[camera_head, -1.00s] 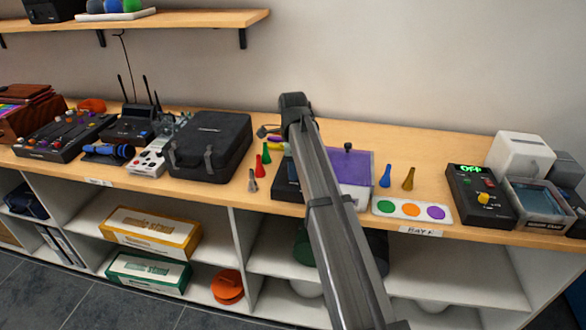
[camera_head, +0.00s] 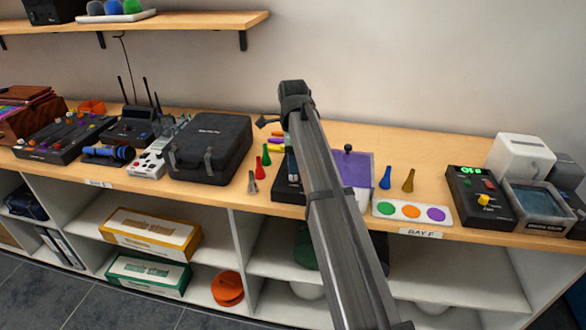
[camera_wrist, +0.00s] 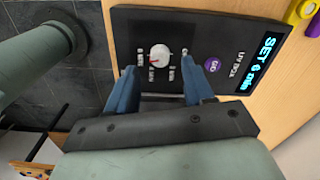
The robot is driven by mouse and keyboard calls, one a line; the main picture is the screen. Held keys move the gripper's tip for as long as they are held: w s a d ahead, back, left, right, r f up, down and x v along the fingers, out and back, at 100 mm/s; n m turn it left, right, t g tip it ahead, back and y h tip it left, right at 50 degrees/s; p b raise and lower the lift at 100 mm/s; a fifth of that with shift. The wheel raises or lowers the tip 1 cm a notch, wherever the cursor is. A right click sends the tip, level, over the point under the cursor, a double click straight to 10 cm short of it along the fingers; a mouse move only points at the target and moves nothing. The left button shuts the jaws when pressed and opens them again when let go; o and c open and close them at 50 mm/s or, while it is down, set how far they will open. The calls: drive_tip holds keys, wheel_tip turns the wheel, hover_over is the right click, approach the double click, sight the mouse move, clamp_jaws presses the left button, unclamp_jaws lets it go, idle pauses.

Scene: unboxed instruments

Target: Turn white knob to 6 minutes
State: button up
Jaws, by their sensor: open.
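The white knob (camera_wrist: 160,57) sits on a black timer box (camera_wrist: 190,25) in the wrist view. A small red mark shows on its lower left side, and tiny minute labels ring it. The box's cyan display (camera_wrist: 256,65) seems to read "SET 6 min", and a purple GO button (camera_wrist: 212,64) lies between knob and display. My gripper (camera_wrist: 161,66) is open, its blue fingers on either side of the knob; I cannot tell whether they touch it. In the head view my arm hides most of the box (camera_head: 285,190) and the knob.
A black case (camera_head: 208,145) stands left of the box, with coloured pegs (camera_head: 265,155) between. To the right are a purple panel (camera_head: 356,170), two pegs, a card with coloured dots (camera_head: 411,212) and a box with green digits (camera_head: 480,195). A yellow ring (camera_wrist: 300,12) lies beyond the timer.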

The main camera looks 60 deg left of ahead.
wheel_tip(320, 180, up, 10)
idle(0.4)
idle(0.5)
